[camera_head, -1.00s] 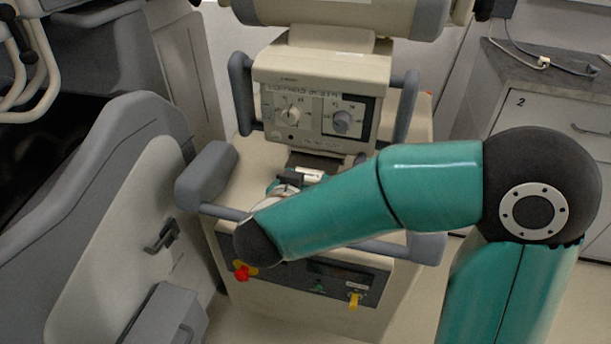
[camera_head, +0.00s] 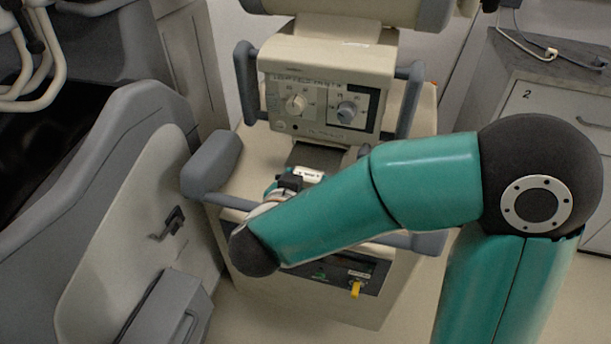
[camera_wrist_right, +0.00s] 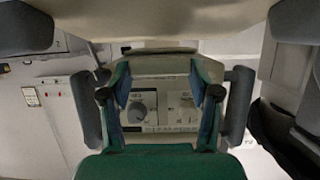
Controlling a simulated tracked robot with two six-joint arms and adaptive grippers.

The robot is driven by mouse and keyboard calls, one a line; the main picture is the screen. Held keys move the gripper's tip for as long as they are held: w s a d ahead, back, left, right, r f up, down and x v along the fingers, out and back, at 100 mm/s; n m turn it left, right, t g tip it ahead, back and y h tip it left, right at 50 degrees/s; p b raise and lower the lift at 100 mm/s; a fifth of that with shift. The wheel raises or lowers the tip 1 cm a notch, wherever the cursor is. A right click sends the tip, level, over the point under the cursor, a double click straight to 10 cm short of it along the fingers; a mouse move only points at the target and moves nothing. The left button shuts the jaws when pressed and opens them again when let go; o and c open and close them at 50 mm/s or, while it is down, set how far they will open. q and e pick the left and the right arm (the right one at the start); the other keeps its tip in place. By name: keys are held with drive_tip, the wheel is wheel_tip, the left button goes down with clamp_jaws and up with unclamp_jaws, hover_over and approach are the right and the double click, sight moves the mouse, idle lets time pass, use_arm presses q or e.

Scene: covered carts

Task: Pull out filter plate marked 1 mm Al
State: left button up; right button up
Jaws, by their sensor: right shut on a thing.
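The machine's control head (camera_head: 325,75) has two knobs on its front panel and also shows in the right wrist view (camera_wrist_right: 160,68). Below it, a dark grey plate (camera_head: 316,156) comes out toward me. A small white-labelled piece (camera_head: 309,175) is at its near end; its writing is too small to read. My right gripper (camera_head: 288,183) is at this piece, shut on what looks like the filter plate. My forearm hides part of it. The gripper's fingers also show in the right wrist view (camera_wrist_right: 160,94), either side of the panel. My left gripper is not in view.
Grey handles (camera_head: 245,82) flank the control head, and a grey bumper (camera_head: 212,160) stands at the left. A large grey machine (camera_head: 120,190) fills the left side. A numbered cabinet (camera_head: 550,110) stands at the right. Pale floor (camera_head: 410,300) shows in front.

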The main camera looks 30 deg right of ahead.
drive_tip(key=shift+s+a+p, duration=0.55)
drive_tip(key=shift+s+a, duration=0.65)
drive_tip(key=shift+a, duration=0.15)
drive_tip(key=shift+s, duration=0.1)
